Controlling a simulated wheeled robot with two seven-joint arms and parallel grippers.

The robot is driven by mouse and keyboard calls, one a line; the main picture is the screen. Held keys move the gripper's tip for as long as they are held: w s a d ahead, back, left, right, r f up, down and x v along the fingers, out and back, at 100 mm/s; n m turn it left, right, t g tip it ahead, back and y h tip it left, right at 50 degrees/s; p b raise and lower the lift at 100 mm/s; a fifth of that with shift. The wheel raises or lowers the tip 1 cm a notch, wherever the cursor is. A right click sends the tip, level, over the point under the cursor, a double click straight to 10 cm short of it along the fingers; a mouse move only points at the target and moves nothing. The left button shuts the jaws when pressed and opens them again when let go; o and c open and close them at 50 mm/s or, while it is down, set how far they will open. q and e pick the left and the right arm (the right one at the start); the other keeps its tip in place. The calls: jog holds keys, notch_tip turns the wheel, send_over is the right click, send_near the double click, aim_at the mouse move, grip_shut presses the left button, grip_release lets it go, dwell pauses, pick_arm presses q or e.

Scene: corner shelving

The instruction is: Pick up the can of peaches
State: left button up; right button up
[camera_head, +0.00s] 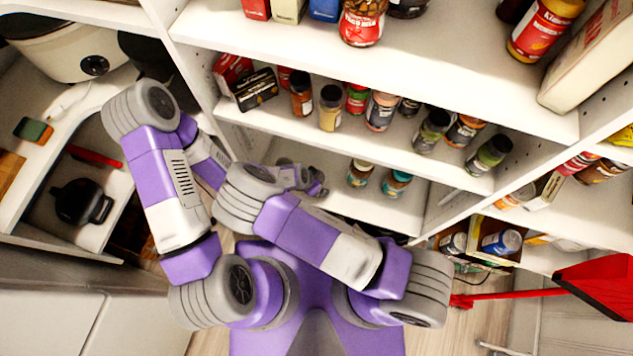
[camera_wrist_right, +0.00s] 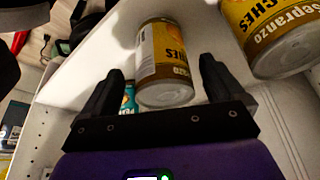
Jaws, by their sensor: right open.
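In the right wrist view, a can of peaches (camera_wrist_right: 163,62) with a yellow label ending in "CHES" stands on a white shelf, its metal end towards the camera. My right gripper (camera_wrist_right: 162,70) is open, with one finger on each side of this can in the picture. I cannot tell whether they touch it. A second yellow can (camera_wrist_right: 275,38) with the same lettering is at the upper right. In the head view, my right gripper (camera_head: 317,183) is at the lower shelf; I cannot make out the cans there. My left gripper is hidden behind my arms.
Spice jars (camera_head: 382,110) fill the shelf above. A teal item (camera_wrist_right: 129,98) shows beside the left finger. A red dustpan (camera_head: 605,295) is at the lower right.

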jog(key=b+x, duration=0.1)
jog(key=x, duration=0.2)
jog(key=shift+w+a+f+b, duration=0.1)
jog(key=shift+f+b, duration=0.05)
jog(key=shift+b, duration=0.25)
pick_arm(q)
jog(key=shift+w+d+f, duration=0.15)
jog(key=shift+w+f, duration=0.1)
jog(key=shift+f, duration=0.4)
jog(key=shift+w+d+f, duration=0.1)
jog(key=shift+w+f, duration=0.1)
jog(key=shift+f, duration=0.4)
pick_arm(e)
jog(key=shift+c, duration=0.3)
jog(key=c, duration=1.4)
jog(key=shift+o, duration=0.2)
pick_arm(q)
jog(key=shift+r, duration=0.1)
pick_arm(e)
jog(key=shift+r, duration=0.25)
